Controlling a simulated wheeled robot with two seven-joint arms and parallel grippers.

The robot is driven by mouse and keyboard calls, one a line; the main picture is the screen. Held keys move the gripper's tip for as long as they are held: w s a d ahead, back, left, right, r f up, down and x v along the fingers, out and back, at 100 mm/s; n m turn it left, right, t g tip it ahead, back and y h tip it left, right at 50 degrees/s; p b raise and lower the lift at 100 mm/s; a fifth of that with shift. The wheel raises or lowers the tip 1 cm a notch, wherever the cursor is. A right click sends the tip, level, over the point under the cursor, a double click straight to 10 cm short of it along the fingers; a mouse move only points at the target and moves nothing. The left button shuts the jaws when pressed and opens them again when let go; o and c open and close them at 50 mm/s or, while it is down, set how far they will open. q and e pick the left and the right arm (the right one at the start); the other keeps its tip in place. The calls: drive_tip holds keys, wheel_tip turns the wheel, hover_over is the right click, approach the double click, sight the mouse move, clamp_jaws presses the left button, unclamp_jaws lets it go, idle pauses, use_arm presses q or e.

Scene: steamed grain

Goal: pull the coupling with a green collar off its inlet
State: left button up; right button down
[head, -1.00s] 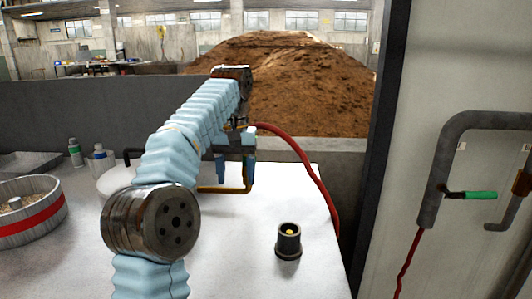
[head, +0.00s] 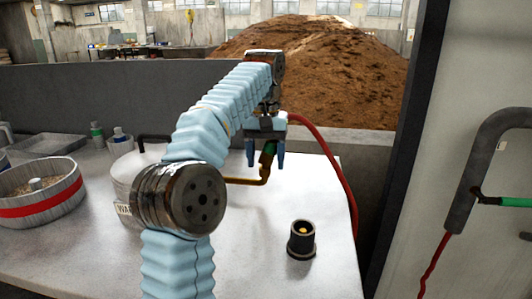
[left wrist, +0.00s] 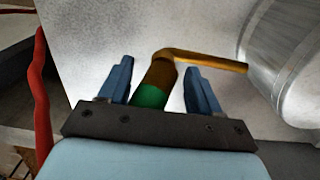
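The green-collared coupling (head: 269,150) sits at the upper end of a bent brass inlet pipe (head: 262,178) above the white table. In the left wrist view the green collar (left wrist: 150,97) is between my left gripper's two blue fingers (left wrist: 161,84), with the brass elbow (left wrist: 200,58) beyond. My left gripper (head: 266,158) is open around the coupling, with a narrow gap showing on each side. The coupling looks joined to the pipe, but the exact seam is hard to make out. My right gripper is not in view.
A red hose (head: 335,170) arcs down the table's right side. A black socket (head: 301,240) stands on the table at front right. A metal pot (head: 128,172), grain tub (head: 50,197) and bottles are at left.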

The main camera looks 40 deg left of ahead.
use_arm(q)
drive_tip(key=shift+s+a+f, duration=0.1)
drive_tip(key=shift+s+f, duration=0.05)
drive_tip(key=shift+f, duration=0.65)
drive_tip(key=shift+w+d, duration=0.2)
drive_tip(key=shift+d, duration=0.1)
drive_tip(key=shift+w+d, duration=0.1)
drive_tip(key=shift+d, duration=0.15)
drive_tip(key=shift+w+d, duration=0.4)
drive_tip(key=shift+d, duration=0.15)
idle(0.4)
